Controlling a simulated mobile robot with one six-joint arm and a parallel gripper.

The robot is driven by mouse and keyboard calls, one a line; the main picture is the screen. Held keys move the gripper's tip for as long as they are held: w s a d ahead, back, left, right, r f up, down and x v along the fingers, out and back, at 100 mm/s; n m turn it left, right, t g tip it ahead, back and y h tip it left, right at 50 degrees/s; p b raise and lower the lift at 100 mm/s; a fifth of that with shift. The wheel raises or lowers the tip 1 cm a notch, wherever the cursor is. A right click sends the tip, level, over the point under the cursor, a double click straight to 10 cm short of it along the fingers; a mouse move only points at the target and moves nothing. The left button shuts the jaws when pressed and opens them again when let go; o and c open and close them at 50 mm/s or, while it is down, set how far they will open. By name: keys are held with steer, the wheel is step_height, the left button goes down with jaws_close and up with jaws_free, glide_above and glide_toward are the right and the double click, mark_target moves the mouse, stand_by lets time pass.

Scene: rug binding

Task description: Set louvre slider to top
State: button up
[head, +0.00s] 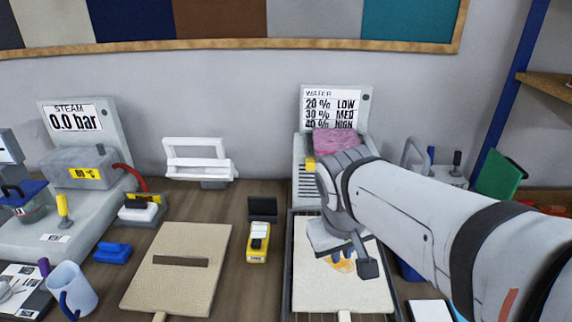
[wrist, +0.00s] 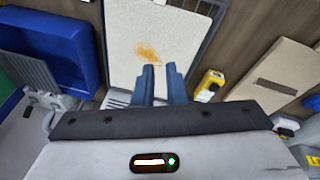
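The louvre panel (head: 305,186) is the slatted grey front of the unit under the WATER sign, at the back centre of the head view. A yellow piece (head: 310,163), apparently its slider, shows near the top of the visible slats, beside my arm. My wrist hides the panel's right part. My gripper (head: 345,260) points down over the pale sheet in front of the panel, apart from the slider. In the wrist view its two fingers (wrist: 162,84) stand with a narrow empty gap between them. The slider cannot be made out in that view.
A pale stained sheet (head: 311,285) lies in a dark-framed tray below my gripper. A pink cloth (head: 335,142) sits by the WATER sign (head: 331,107). A yellow device (head: 258,243) and a tan board (head: 200,245) lie left. A blue bin (wrist: 45,45) shows in the wrist view.

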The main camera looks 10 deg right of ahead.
mark_target(310, 164)
steer(key=w+f+h+b, duration=0.1)
steer(key=w+b, duration=0.1)
steer(key=w, duration=0.1)
steer(key=w+d+f+n+h+b, duration=0.1)
steer(key=w+b, duration=0.2)
steer(key=w, duration=0.1)
steer(key=w+f+n+h+b, duration=0.1)
steer(key=w+h+b, duration=0.1)
steer(key=w, duration=0.1)
steer(key=shift+w+d+f, duration=0.3)
steer(key=shift+w, duration=0.05)
jaws_close()
steer(key=w+a+f+n+t+h+b, duration=0.1)
steer(key=w+a+t+h+b, duration=0.1)
steer(key=w+a+b, duration=0.3)
steer(key=w+a+f+n+t+h+b, duration=0.1)
steer(key=w+a+h+b, duration=0.3)
steer(key=w, duration=0.6)
steer(key=w+a+f+n+t+h+b, duration=0.1)
steer(key=w+a+t+h+b, duration=0.2)
steer(key=w+b, duration=0.4)
steer(key=w+a+t, duration=0.1)
steer(key=a, duration=0.1)
steer(key=shift+w+a+f, duration=0.2)
steer(key=shift+a+f, duration=0.15)
steer(key=shift+a, duration=0.05)
